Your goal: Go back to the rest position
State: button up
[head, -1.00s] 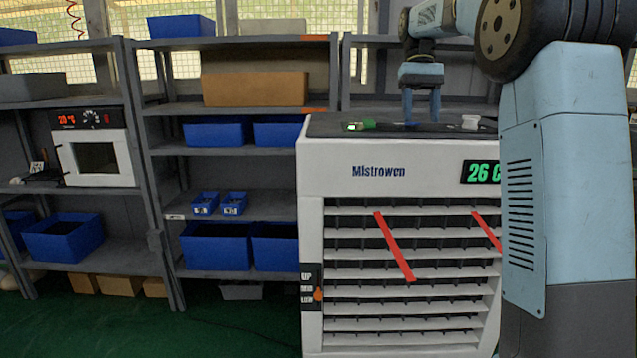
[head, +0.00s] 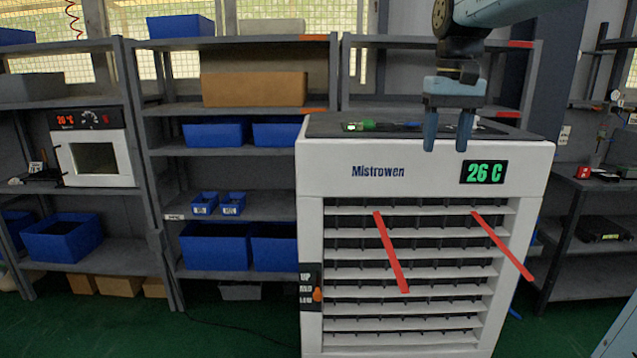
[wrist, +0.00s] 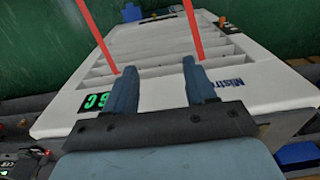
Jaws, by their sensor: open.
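My gripper (head: 448,132) is open and empty in the head view, with its two blue-grey fingers pointing down in front of the top of the white Mistrowen unit (head: 420,172). In the wrist view my gripper (wrist: 158,85) shows both fingers apart with nothing between them. The front of the white unit (wrist: 150,42) lies beyond the fingers there. Its green display (head: 484,172) reads 26 C.
Two red strips (head: 392,250) hang from the unit's slats. A grey shelf (head: 240,208) with blue bins stands left, and another dark shelf (head: 590,190) stands right. Green floor shows between them.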

jog(key=s+f+t, duration=0.5)
jog(key=s+f, duration=0.8)
jog(key=s, duration=0.3)
jog(key=shift+c, duration=0.3)
dwell(1.0)
